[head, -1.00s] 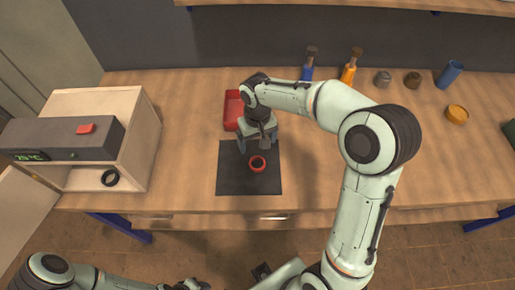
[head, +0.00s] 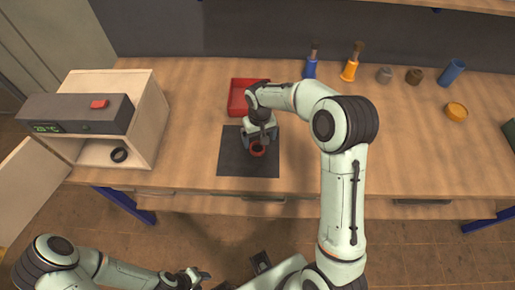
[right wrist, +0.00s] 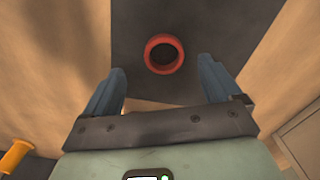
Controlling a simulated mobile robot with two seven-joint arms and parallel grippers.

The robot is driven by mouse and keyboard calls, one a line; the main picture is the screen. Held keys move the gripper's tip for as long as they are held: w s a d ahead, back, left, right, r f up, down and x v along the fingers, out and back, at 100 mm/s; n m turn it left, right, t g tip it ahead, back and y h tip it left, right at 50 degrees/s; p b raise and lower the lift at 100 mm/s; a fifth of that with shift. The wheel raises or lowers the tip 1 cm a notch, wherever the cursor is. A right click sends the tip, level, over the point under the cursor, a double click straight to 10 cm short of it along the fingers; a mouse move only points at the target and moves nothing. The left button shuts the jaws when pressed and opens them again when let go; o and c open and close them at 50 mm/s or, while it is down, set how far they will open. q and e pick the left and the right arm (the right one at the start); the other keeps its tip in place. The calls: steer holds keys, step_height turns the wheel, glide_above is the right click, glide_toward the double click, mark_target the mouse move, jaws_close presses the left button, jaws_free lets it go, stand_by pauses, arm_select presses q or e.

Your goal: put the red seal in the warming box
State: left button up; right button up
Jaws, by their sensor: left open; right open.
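The red seal (head: 258,154), a small ring, lies on the dark mat (head: 235,160). It also shows in the right wrist view (right wrist: 164,70). My right gripper (head: 260,142) is open and empty just over the seal, its fingers pointing down. In the right wrist view, the seal shows between and a little beyond the two blue-grey fingers (right wrist: 162,75). The warming box (head: 150,115) stands at the left of the bench with its door (head: 30,190) open. A black ring (head: 119,155) lies inside it. My left gripper (head: 197,277) is open and empty, low in front of the bench.
A red tray (head: 236,98) sits behind the mat, partly hidden by my right arm. The bench between box and mat is clear.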

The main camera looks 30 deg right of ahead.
steer(key=f, duration=0.4)
steer(key=shift+w+a+f, duration=0.1)
steer(key=shift+w+a, duration=0.1)
steer(key=shift+w, duration=0.15)
steer(key=shift+f, duration=0.6)
arm_select(q)
steer(key=shift+w+r, duration=0.25)
steer(key=shift+r, duration=0.05)
arm_select(e)
steer(key=shift+r, duration=0.1)
steer(key=c, duration=1.2)
step_height(320, 180, up, 20)
steer(key=p, duration=0.2)
arm_select(q)
steer(key=shift+w+r, duration=0.8)
steer(key=shift+r, duration=0.1)
arm_select(e)
steer(key=n, duration=0.2)
glide_above(257, 150)
steer(key=s+a, duration=0.2)
steer(key=a, duration=0.6)
steer(key=f, duration=1.5)
steer(key=shift+s+a+f, duration=0.1)
steer(key=shift+a+f, duration=0.1)
